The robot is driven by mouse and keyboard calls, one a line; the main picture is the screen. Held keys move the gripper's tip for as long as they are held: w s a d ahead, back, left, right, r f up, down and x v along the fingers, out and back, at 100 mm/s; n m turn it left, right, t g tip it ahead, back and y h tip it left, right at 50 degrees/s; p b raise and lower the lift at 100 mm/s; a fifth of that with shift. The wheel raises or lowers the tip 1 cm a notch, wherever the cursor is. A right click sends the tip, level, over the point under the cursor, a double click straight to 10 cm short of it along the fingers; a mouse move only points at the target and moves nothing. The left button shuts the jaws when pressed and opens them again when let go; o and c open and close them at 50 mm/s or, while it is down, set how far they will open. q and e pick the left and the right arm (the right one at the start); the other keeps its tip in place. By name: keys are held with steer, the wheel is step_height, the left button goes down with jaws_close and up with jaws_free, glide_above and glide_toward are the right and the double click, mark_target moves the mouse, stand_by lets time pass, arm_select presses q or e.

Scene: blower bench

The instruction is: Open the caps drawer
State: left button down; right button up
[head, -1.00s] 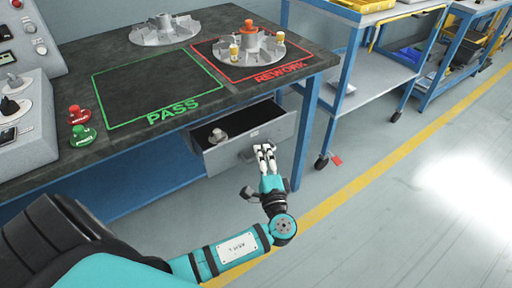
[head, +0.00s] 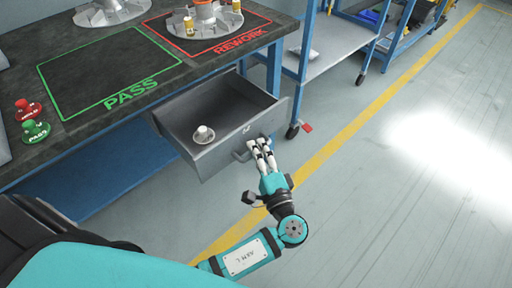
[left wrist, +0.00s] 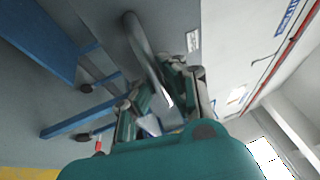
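The caps drawer (head: 222,151) is a grey drawer under the bench, standing well open in the head view. A small pale cap-like part (head: 203,133) lies inside near the front. The drawer's bar handle (head: 239,155) is on the front face. My left gripper (head: 261,146) is at the right part of this handle with its fingers close together. In the left wrist view the handle (left wrist: 146,52) runs in between the two fingers (left wrist: 165,98), which are closed about its end. The exact contact is partly hidden. My right gripper is in neither view.
The dark bench top (head: 60,140) carries a green PASS area, a red REWORK area with a finned metal part (head: 205,18), and red and green stamps (head: 34,130). A blue-framed wheeled shelf (head: 340,60) stands to the right. The floor in front of the drawer is clear.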

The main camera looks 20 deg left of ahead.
arm_select(q)
steer(key=shift+f, duration=0.2)
steer(key=c, duration=1.4)
jaws_free()
steer(key=shift+r, duration=0.1)
steer(key=v, duration=1.2)
steer(key=shift+a, duration=0.1)
